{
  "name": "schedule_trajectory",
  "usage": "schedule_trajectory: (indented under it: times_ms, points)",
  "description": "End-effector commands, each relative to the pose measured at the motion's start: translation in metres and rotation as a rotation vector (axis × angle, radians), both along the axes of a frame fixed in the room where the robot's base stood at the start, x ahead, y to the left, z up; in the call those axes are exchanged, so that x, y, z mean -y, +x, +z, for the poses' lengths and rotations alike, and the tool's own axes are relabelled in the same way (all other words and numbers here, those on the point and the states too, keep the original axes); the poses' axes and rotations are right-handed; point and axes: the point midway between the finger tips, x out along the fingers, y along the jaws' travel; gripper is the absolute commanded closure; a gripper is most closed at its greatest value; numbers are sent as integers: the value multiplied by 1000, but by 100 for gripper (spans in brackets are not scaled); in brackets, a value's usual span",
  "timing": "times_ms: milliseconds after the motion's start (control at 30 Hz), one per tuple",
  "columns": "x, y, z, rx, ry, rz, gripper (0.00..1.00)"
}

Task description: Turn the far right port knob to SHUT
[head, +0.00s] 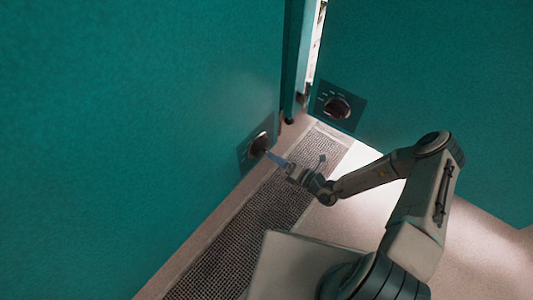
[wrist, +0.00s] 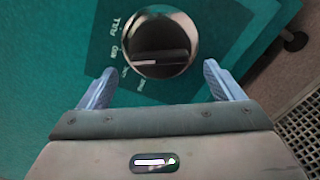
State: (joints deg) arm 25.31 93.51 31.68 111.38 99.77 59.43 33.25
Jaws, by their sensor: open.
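A round dark knob (head: 260,143) sits on a plate on the left teal wall. In the wrist view this knob (wrist: 163,42) has a silver rim and a raised grip bar lying nearly level, with a white mark toward its left end. Small white labels run down its left side; FULL is readable, the lower ones are too small to be sure of. My gripper (head: 270,154) is open in front of this knob. In the wrist view my gripper (wrist: 160,70) has one blue finger on each side, just below the knob, apart from it. A second knob (head: 337,106) is on the right wall.
A metal floor grating (head: 245,228) runs along the foot of the left wall, and also shows in the wrist view (wrist: 300,128). A bright gap (head: 318,45) stands between the walls at the corner. Pale floor (head: 480,255) lies open at the right.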

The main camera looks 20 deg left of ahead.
Motion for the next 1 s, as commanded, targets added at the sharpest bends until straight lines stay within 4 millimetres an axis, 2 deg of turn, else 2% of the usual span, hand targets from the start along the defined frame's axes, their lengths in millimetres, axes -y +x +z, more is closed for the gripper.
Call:
schedule_trajectory:
  times_ms: [100,300,700,733,833,1000]
  points:
    - [-23,9,-3,2,2,2,13]
    - [-47,19,-2,1,-1,2,13]
    - [-54,23,1,1,-1,1,13]
    - [-55,23,0,1,-1,1,16]
    - [-54,22,0,1,-1,1,43]
    - [-52,22,0,2,0,1,46]
